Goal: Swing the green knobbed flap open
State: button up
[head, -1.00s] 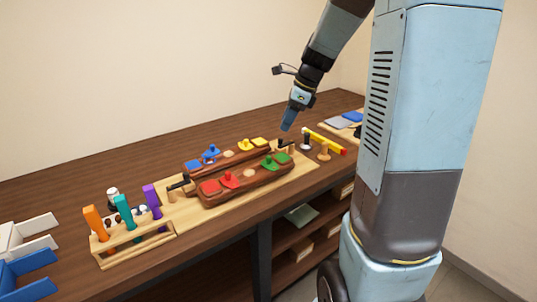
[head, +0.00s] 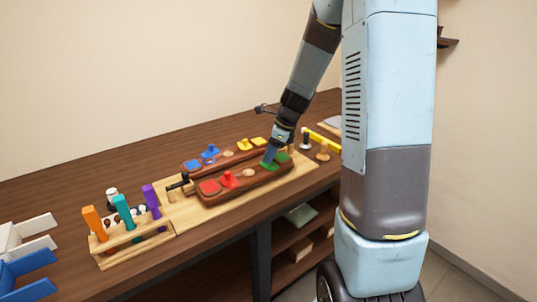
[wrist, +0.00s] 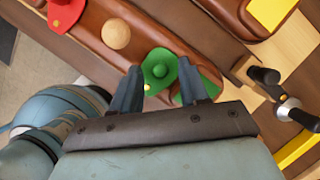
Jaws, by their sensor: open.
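The green knobbed flap (wrist: 158,70) lies on the near brown saddle-like block (head: 245,186), toward its right end. The two fingers stand apart on either side of the knob. In the head view my gripper (head: 269,158) is low over the green flap (head: 268,166) and hides part of it. The flap looks flat and closed.
Red pieces (head: 209,187) sit at the block's left end. A second brown block with blue (head: 210,151) and yellow (head: 258,141) pieces lies behind. A black-knobbed clamp (wrist: 265,76) stands close right of my gripper. A rack with coloured handles (head: 124,214) stands at left.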

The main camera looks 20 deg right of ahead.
jog(key=shift+w+a+f, duration=0.1)
jog(key=shift+f, duration=0.25)
grip_shut()
